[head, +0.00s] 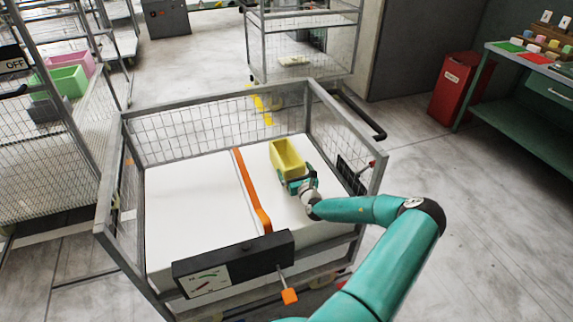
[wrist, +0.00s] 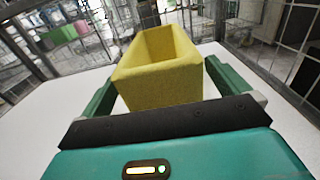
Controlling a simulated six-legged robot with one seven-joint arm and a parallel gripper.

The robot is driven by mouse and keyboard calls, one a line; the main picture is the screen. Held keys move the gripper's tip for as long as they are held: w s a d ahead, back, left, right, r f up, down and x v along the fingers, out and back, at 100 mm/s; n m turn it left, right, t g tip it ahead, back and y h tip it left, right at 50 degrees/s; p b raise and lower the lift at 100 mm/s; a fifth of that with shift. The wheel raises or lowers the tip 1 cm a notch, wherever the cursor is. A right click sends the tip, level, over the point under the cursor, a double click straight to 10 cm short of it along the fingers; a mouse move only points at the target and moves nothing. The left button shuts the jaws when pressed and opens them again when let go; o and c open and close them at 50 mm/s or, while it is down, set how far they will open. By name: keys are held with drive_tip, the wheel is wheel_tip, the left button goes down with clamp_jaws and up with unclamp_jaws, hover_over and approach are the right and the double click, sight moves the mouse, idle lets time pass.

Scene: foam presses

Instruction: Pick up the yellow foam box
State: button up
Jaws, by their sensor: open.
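The yellow foam box (head: 287,158) is an open-topped, oblong box on the white foam surface inside a wire-sided cart, right of an orange strap. In the wrist view the yellow foam box (wrist: 158,80) stands upright just ahead of my gripper, its near end between the fingers. My gripper (head: 297,180) is at the near end of the box in the head view. In the wrist view my gripper (wrist: 160,90) is open, with one green finger on each side of the box. A gap of white shows by the left finger; contact on the right cannot be told.
The cart's grey frame (head: 220,110) with mesh walls surrounds the white foam (head: 195,205). The orange strap (head: 250,190) crosses the foam left of the box. A dark gauge panel (head: 235,265) is on the front. The foam left of the strap is clear.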

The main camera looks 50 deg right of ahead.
drive_tip(key=shift+x, duration=1.45)
drive_tip(key=c, duration=0.8)
